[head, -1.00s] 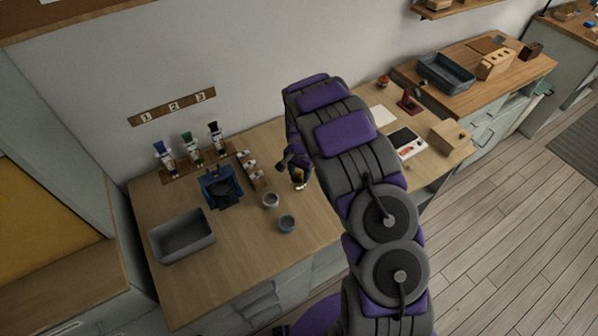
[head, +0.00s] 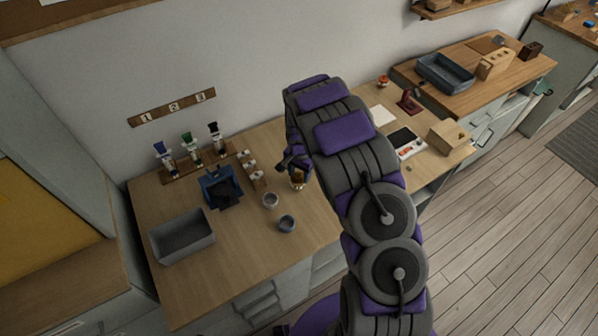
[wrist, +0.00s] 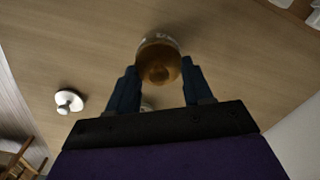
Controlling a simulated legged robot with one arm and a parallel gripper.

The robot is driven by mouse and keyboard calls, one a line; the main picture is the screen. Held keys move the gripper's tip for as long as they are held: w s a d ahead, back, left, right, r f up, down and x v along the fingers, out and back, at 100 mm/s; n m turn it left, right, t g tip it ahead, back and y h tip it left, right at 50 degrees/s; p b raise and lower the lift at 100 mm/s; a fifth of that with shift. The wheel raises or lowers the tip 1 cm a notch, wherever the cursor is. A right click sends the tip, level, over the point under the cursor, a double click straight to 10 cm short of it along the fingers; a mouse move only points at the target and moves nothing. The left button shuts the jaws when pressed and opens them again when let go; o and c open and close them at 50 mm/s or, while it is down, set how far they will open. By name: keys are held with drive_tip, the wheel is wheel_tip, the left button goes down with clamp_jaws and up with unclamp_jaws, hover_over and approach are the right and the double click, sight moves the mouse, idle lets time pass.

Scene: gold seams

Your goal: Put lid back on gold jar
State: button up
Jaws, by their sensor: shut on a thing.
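My gripper (wrist: 160,72) is shut on a round brown-gold lid (wrist: 158,72) with a darker centre, held between its two dark fingertips in the wrist view. A paler, glassy rim with light marks, seemingly the gold jar (wrist: 160,39), shows just beyond the lid. In the head view the small gold jar (head: 298,184) stands on the wooden table directly below my gripper (head: 296,166). Gripper and arm partly cover it. I cannot tell whether the lid touches the jar's rim.
Two small grey cups (head: 270,200) (head: 287,224) stand left of the jar. Several small white-topped pieces (head: 250,166), a blue stand (head: 222,188) and a grey tub (head: 181,237) are farther left. A white knobbed piece (wrist: 69,102) lies on the table in the wrist view.

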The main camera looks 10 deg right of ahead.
idle(0.9)
drive_tip(key=o, duration=1.4)
drive_tip(key=shift+o, duration=0.2)
drive_tip(key=shift+r+p, duration=1.15)
drive_tip(key=shift+r, duration=2.35)
clamp_jaws()
drive_tip(key=shift+f, duration=0.25)
